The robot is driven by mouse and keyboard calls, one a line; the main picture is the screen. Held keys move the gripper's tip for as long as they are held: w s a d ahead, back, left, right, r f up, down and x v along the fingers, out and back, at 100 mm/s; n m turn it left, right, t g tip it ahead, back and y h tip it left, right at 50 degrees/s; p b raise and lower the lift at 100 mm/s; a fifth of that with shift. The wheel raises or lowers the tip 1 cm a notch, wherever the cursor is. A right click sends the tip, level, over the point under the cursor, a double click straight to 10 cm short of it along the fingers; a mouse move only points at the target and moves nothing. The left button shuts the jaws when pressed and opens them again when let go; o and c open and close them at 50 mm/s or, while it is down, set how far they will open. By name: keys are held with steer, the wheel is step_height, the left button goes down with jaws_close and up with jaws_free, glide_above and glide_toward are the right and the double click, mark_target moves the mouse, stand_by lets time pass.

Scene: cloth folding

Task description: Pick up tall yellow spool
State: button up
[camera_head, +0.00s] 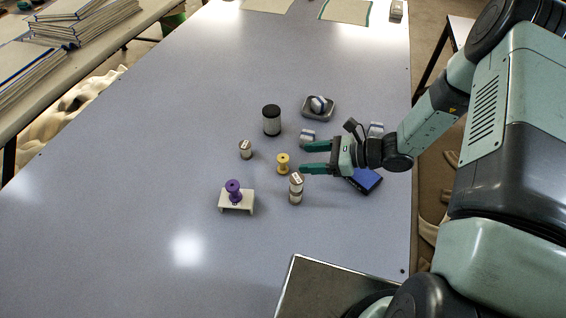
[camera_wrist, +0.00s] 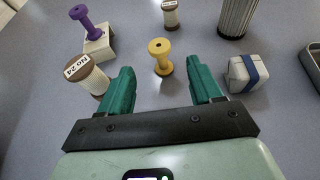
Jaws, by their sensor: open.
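The yellow spool (camera_head: 283,164) stands upright on the grey table, near the middle of the group of objects. In the wrist view the yellow spool (camera_wrist: 161,57) stands ahead of my fingertips, roughly centred between them. My gripper (camera_head: 301,158) reaches in from the right with its green fingers pointing left at the spool. The fingers are apart with nothing between them; the wrist view also shows my gripper (camera_wrist: 162,80) open. The spool appears just beyond the fingertips; whether they touch it cannot be told.
A brown-topped spool (camera_head: 296,188) stands close to the near finger. A striped block (camera_head: 307,136) lies by the far finger. A purple spool (camera_head: 234,190) sits on a white stand (camera_head: 237,207). A small labelled spool (camera_head: 245,150), black-topped cylinder (camera_head: 272,121) and metal tray (camera_head: 331,113) stand around. The table's left side is clear.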

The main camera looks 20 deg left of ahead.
mark_target(283, 158)
steer(key=x, duration=0.8)
steer(key=shift+a+f, duration=0.1)
steer(key=shift+a, duration=0.2)
steer(key=c, duration=1.1)
